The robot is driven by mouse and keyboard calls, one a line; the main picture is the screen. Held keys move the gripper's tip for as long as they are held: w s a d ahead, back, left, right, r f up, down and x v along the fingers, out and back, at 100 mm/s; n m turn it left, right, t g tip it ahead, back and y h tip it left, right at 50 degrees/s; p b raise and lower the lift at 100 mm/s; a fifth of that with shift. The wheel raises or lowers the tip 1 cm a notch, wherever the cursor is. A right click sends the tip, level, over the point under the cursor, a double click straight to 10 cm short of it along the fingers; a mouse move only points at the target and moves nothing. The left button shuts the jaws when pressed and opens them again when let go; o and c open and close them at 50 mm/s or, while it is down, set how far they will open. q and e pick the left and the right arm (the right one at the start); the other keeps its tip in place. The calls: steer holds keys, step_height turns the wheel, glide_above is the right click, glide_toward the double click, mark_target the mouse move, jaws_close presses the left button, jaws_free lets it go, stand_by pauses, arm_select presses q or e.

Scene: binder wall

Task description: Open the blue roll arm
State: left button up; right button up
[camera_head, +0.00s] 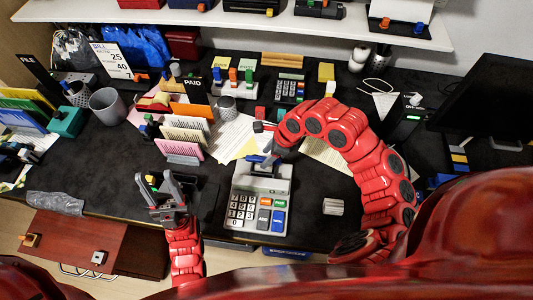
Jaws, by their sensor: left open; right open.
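A grey adding machine (262,186) with number keys and blue and red keys stands near the front of the dark desk. A small blue part (256,158), which looks like the blue roll arm, shows at its top rear edge. My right gripper (268,152) is at the back of the machine, close to the blue part. The view is too small to tell whether they touch, and its fingers are partly hidden. My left gripper (154,178) is open and empty, its fingers pointing up, to the left of the machine.
Colored card racks (186,132) stand behind my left gripper. A grey cup (108,105) is at left, a dark monitor (490,95) at right. Open dark desk lies left of my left gripper.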

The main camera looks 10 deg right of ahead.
steer(key=shift+f, duration=0.3)
steer(key=shift+a, duration=0.1)
jaws_close()
